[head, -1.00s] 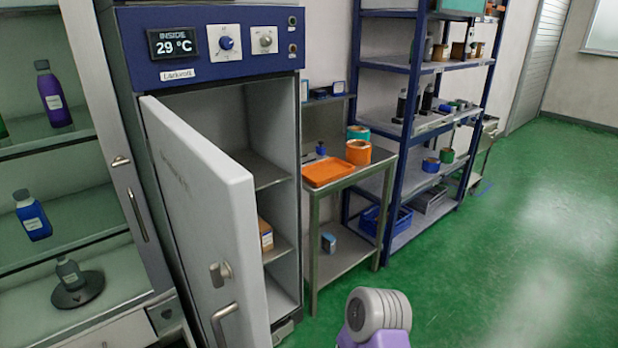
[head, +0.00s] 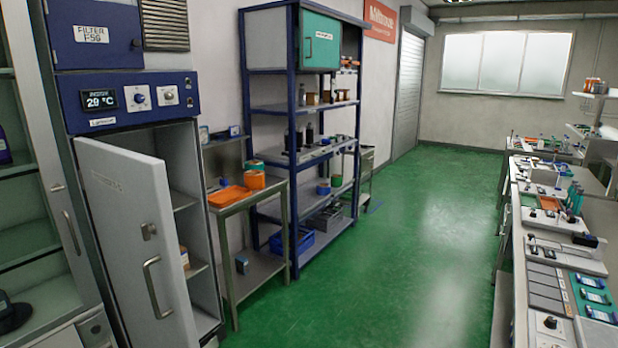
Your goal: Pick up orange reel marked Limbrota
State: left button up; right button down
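An orange reel (head: 254,181) stands on the top of a small steel table, behind an orange tray (head: 230,196). A teal reel (head: 254,166) shows just behind it. The marking on the orange reel is too small to read, so I cannot tell whether it says Limbrota. More small reels, blue (head: 323,187) and green (head: 336,180), sit on a lower shelf of the blue rack. Neither of my grippers shows in the head view.
An open cabinet door (head: 130,235) juts out at the left, beside the steel table (head: 238,205). The blue shelving rack (head: 292,130) stands behind it. A long workbench (head: 520,270) with equipment runs along the right. The green floor (head: 410,250) between is clear.

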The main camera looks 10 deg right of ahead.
aim_at(254, 180)
jog(key=z, duration=0.4)
jog(key=i, duration=1.5)
jog(key=z, duration=0.3)
jog(key=i, duration=2.15)
jog(key=u, duration=1.15)
jog(key=i, duration=1.5)
jog(key=u, duration=0.65)
